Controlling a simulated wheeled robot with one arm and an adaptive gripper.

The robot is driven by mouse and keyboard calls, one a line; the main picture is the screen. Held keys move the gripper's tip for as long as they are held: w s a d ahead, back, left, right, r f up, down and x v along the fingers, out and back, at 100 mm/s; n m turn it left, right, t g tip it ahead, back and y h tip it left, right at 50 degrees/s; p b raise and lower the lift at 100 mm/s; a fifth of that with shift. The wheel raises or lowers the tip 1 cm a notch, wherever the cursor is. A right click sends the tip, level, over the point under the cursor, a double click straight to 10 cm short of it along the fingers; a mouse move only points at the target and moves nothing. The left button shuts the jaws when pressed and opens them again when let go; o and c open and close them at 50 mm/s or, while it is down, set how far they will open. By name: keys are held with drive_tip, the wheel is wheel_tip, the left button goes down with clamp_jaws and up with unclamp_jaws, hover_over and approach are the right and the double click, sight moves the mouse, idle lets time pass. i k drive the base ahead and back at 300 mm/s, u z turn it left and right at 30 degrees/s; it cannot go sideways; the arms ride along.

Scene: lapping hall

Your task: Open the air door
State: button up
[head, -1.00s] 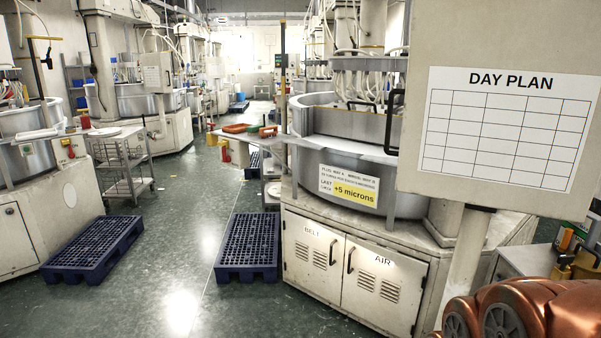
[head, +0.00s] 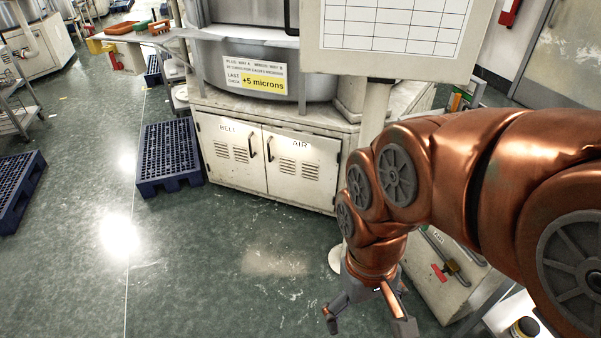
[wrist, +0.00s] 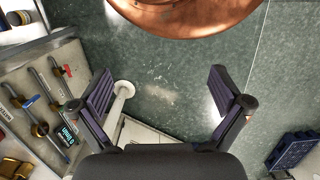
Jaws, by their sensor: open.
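The air door (head: 301,164) is the right-hand white cabinet door, labelled AIR, with vent slots and a dark vertical handle (head: 270,149) near its left edge. It looks shut. The belt door (head: 231,150), with its own handle, is beside it on the left and also looks shut. My gripper (head: 368,325) hangs low in front and to the right of the cabinet, apart from the doors, over the floor. In the wrist view its two fingers (wrist: 166,98) are spread wide with nothing between them. The air door's handle is not clear in the wrist view.
A sign post stands right of the air door, with its round foot (head: 336,259) on the floor. A blue pallet (head: 168,158) lies left of the cabinet. A side unit with valves (head: 450,270) stands at the right. The floor before the doors is clear.

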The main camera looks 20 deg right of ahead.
sight(302, 167)
drive_tip(key=z, duration=0.3)
drive_tip(key=k, duration=0.35)
drive_tip(key=z, duration=1.25)
drive_tip(key=i, duration=0.25)
drive_tip(key=u, duration=0.9)
drive_tip(key=i, duration=1.3)
drive_tip(key=u, duration=1.45)
drive_tip(key=i, duration=0.5)
drive_tip(key=u, duration=0.5)
